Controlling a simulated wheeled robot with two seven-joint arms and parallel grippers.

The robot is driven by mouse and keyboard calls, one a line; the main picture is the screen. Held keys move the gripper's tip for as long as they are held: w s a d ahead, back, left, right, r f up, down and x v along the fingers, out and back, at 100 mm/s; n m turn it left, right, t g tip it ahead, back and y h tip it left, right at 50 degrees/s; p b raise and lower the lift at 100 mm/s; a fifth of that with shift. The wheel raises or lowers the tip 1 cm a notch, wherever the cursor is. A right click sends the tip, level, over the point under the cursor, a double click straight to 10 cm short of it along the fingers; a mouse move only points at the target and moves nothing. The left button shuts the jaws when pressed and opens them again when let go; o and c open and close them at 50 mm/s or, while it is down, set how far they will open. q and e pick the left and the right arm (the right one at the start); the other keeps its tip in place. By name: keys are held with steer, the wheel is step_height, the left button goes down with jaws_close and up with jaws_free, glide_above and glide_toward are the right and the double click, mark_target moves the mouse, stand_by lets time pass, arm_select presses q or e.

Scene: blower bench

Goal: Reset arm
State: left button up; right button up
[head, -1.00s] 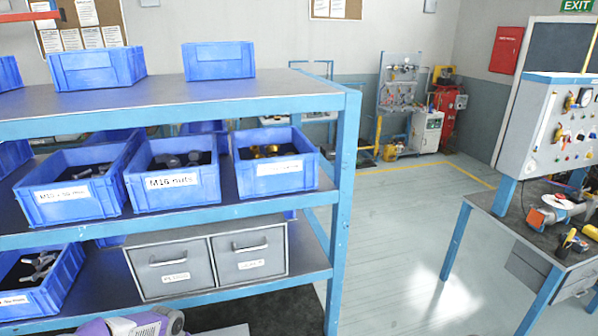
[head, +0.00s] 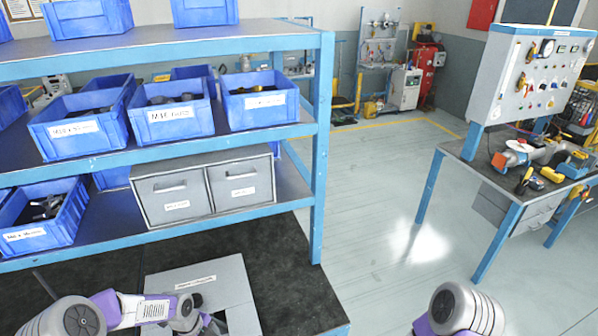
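My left arm (head: 130,310) enters at the bottom left, low in front of the shelf rack; its gripper is not visible. My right arm (head: 462,308) shows only as a rounded joint at the bottom edge; its gripper is out of view. Neither arm is seen touching the rack or bins.
A blue-framed shelf rack (head: 318,150) holds blue bins, including one labelled M16 nuts (head: 172,118), and grey drawers (head: 163,202). A dark worktop with a grey panel (head: 228,275) lies below. A workbench (head: 480,170) with tools stands right. The floor (head: 375,220) between is clear.

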arm_select(q)
steer(key=s+d+f+n+h+b, duration=0.1)
steer(key=s+d+f+n+b, duration=0.2)
steer(key=s+d+f+n, duration=0.4)
steer(key=s+d+f+n+h+b, duration=0.1)
steer(key=s+d+f+n+b, duration=0.2)
steer(key=n, duration=1.4)
steer(key=s+d+f, duration=0.4)
steer(key=s+d, duration=0.2)
steer(key=s, duration=0.2)
steer(key=shift+s+d+f+n, duration=0.15)
steer(key=shift+d+f+n, duration=0.15)
steer(key=shift+d, duration=0.1)
arm_select(e)
step_height(320, 180, down, 6)
steer(key=shift+s+f, duration=0.2)
steer(key=shift+s, duration=0.15)
